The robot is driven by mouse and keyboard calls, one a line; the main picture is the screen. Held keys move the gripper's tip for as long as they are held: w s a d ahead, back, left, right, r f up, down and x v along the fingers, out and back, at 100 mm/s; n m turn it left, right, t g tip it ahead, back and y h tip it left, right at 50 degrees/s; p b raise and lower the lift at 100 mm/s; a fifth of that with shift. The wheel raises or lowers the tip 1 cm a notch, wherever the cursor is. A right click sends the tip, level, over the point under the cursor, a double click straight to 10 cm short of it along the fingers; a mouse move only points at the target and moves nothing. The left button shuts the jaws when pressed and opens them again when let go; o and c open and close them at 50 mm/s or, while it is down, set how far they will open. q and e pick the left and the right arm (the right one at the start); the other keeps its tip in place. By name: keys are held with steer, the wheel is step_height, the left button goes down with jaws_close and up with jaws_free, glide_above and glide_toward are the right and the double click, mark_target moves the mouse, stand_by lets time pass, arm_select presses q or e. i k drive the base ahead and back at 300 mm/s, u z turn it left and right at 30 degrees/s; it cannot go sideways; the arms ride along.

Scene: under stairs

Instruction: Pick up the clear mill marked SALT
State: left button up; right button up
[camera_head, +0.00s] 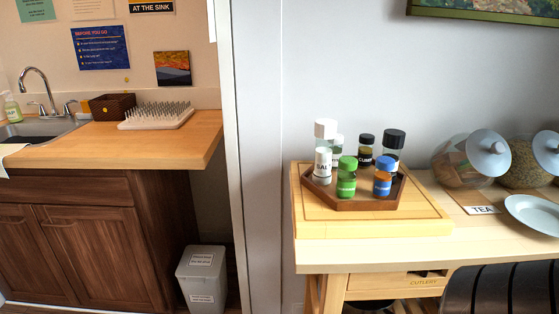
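The clear mill marked SALT (323,165) stands upright with a white cap at the left of a brown hexagonal tray (349,203). Its label is small, and only about "SAL" can be read. A green jar (347,178) stands just right of it and in front. Another light jar (338,146) stands close behind it, partly hidden. A blue-and-orange jar (383,178), a small black-capped jar (366,147) and a taller black-capped mill (393,143) share the tray. Neither of my grippers is in view.
The tray sits on a wooden board (420,227) on a pale table. Glass jars (463,165), a TEA card (482,210) and a plate (533,213) are to the right. A dark ribbed object (505,291) blocks the lower right. A grey bin (202,277) stands left.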

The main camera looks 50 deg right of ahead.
mark_target(323, 173)
steer(key=u, duration=0.9)
steer(key=k, duration=0.9)
steer(key=u, duration=0.05)
steer(key=i, duration=1.55)
steer(key=z, duration=2.25)
